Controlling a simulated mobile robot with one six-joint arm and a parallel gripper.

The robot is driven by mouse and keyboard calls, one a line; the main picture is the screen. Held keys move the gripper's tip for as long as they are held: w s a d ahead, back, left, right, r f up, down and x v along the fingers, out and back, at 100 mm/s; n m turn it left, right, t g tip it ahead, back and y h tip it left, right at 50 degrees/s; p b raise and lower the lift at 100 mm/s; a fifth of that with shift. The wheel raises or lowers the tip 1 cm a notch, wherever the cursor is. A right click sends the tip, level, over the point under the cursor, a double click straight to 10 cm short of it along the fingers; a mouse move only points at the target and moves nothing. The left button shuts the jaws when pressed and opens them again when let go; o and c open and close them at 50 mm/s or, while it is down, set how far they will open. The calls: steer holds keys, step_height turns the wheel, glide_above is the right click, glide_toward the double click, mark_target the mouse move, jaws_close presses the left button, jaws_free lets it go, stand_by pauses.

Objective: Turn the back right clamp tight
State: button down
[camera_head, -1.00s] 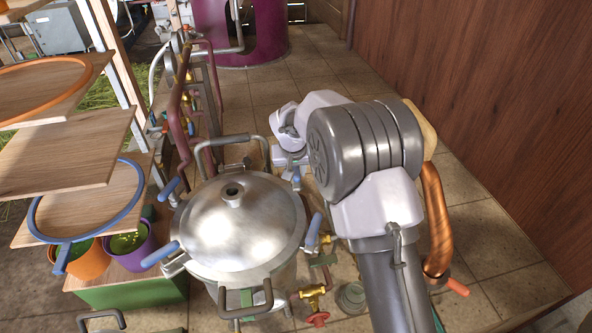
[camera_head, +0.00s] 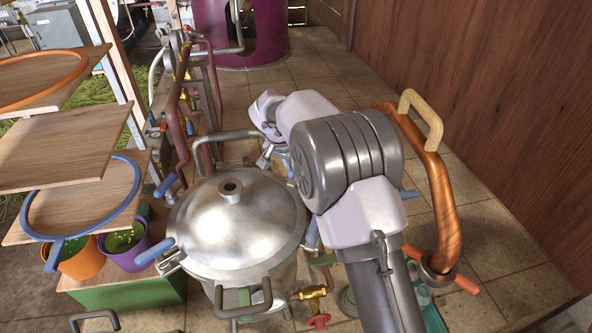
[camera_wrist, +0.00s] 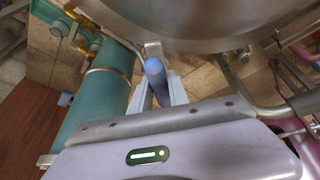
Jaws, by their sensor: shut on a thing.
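The still pot's domed steel lid (camera_head: 236,222) sits at the centre of the head view, and its rim fills the top of the wrist view (camera_wrist: 205,22). In the wrist view, the blue handle of the back right clamp (camera_wrist: 154,72) stands between the two fingers of my gripper (camera_wrist: 159,94), which is shut on it. A metal bracket lies just beyond the handle, at the pot's rim. In the head view my arm hides most of this clamp. The front left clamp's blue handle (camera_head: 154,251) and the back left one (camera_head: 167,185) point outward.
Wooden shelves with an orange hoop (camera_head: 45,82) and a blue hoop (camera_head: 85,203) stand left. A copper pipe (camera_head: 439,205) with a tan handle rises right of my arm. A valve with a red knob (camera_head: 317,321) is low in front. Tiled floor is open behind.

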steer(key=m, duration=0.2)
steer(key=shift+m+g+h+p, duration=0.3)
steer(key=shift+g+h, duration=0.1)
steer(key=shift+m+g+h+p, duration=0.4)
steer(key=shift+m+p, duration=0.4)
steer(key=shift+m, duration=0.7)
steer(key=c, duration=1.3)
jaws_free()
steer(key=shift+a, duration=0.1)
steer(key=shift+o, duration=0.2)
steer(key=p+v, duration=0.4)
steer(key=v, duration=1.3)
steer(key=shift+r, duration=0.25)
steer(key=shift+w, duration=0.15)
